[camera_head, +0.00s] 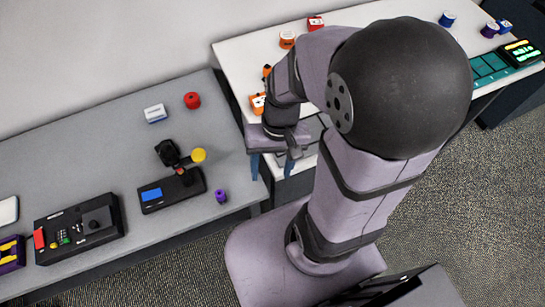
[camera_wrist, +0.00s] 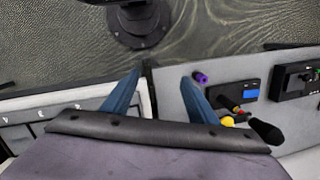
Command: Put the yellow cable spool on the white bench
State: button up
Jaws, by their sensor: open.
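A round yellow thing (camera_head: 199,155), which looks like the yellow cable spool, is on the grey bench beside a black device. It also shows small in the wrist view (camera_wrist: 228,121), right of my fingers; its exact contact with the device is unclear. The white bench (camera_head: 240,60) stands to the right of the grey one, partly hidden by my arm. My gripper (camera_head: 272,167) is over the white bench's front left corner, near the gap between the benches. In the wrist view its blue fingers (camera_wrist: 160,88) are wide apart with nothing between them.
The grey bench (camera_head: 100,160) holds a black device with a blue screen (camera_head: 160,195), a purple spool (camera_head: 220,196), a red spool (camera_head: 192,100) and a white box (camera_head: 155,113).

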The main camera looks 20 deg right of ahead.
jog(key=n, duration=0.1)
jog(key=w+d+r+n+t+h, duration=0.1)
jog(key=n, duration=0.1)
jog(key=shift+w+r+h, duration=0.2)
jog(key=shift+w+h, duration=0.1)
jog(key=shift+o, duration=0.4)
